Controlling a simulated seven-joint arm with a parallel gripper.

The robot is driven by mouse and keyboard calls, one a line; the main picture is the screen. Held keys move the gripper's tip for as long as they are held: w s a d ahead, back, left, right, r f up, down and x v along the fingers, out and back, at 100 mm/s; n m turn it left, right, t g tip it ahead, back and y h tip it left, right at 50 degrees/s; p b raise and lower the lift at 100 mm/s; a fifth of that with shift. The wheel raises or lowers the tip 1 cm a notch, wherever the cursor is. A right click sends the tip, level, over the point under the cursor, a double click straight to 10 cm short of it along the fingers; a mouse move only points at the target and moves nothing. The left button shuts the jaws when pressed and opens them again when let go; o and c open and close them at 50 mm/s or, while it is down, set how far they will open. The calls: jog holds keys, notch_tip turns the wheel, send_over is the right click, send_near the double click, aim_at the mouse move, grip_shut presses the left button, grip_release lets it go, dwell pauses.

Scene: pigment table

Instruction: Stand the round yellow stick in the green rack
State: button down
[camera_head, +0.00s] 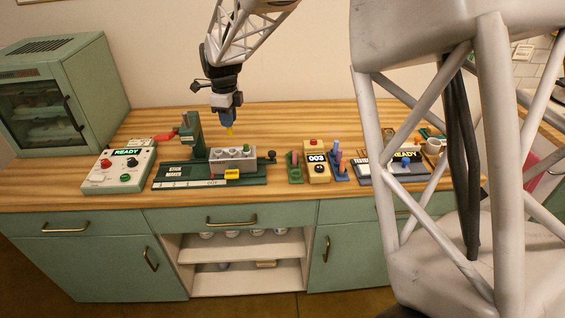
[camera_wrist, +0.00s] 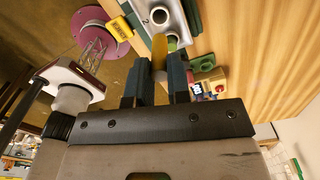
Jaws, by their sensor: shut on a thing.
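My gripper (camera_head: 229,122) is shut on the round yellow stick (camera_head: 230,132) and holds it in the air, above and behind the green stick maker (camera_head: 225,175). In the wrist view the yellow stick (camera_wrist: 160,55) stands out between the two dark fingers (camera_wrist: 157,78). The green rack (camera_head: 294,168) stands on the table to the right of the stick maker, apart from the stick. It also shows in the wrist view as a green piece (camera_wrist: 204,63) to the right of the stick. Its slots are too small to make out clearly.
A grey block (camera_head: 232,160) sits on the stick maker beside its green upright (camera_head: 193,135). A yellow box reading 003 (camera_head: 316,172) and a blue rack (camera_head: 339,173) with sticks stand right of the green rack. A control panel (camera_head: 120,168) reads READY at left. The wooden tabletop behind is clear.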

dwell(0.3)
jog(key=s+d+f, duration=0.2)
jog(key=d+f, duration=0.1)
jog(key=d, duration=0.7)
jog(key=s+d+f, duration=0.3)
jog(key=d, duration=0.7)
jog(key=shift+s+f, duration=0.15)
jog(key=shift+f, duration=0.2)
jog(key=shift+d, duration=0.1)
jog(key=shift+f, duration=0.1)
jog(key=shift+f, duration=2)
jog(key=shift+f, duration=1.05)
dwell(0.6)
jog(key=c, duration=1)
grip_release()
